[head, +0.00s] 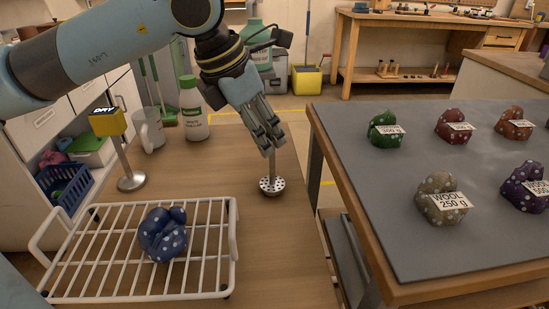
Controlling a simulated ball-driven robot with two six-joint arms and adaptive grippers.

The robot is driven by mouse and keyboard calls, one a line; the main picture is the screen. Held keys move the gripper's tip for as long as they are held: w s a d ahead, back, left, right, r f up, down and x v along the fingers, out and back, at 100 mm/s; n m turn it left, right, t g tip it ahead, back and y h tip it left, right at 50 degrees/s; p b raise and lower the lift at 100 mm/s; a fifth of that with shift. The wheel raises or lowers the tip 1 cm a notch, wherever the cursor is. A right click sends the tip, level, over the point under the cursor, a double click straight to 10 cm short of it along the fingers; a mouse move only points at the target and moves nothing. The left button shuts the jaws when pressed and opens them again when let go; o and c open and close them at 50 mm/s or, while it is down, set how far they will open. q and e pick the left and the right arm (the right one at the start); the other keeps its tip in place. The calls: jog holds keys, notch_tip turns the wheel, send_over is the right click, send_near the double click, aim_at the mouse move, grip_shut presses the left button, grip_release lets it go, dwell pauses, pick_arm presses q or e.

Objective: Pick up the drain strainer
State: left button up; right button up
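The drain strainer (271,186) is a small metal cup with holes and a thin upright stem. It is near the right side of the wooden counter; I cannot tell whether its base touches the wood. My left gripper (271,149) points down from above, with its fingers close together around the top of the stem. The fingers hide the stem's upper end. The gripper looks shut on the stem, though the gap between the fingers is hard to see. My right gripper is not in view.
A white wire rack (104,236) holds a blue speckled bundle (163,234). A yellow "DRY" sign (107,122), a grey mug (150,131) and a white-green bottle (193,112) stand behind. A grey-topped table (385,225) with several labelled wool bundles is at right, across a gap.

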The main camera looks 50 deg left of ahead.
aim_at(272, 183)
pick_arm(q)
jog(key=b+x, duration=0.1)
jog(key=x, duration=0.4)
jog(key=shift+f, duration=0.3)
jog(key=shift+w, duration=0.1)
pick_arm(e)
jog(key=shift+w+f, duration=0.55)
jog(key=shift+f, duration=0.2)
pick_arm(q)
grip_shut()
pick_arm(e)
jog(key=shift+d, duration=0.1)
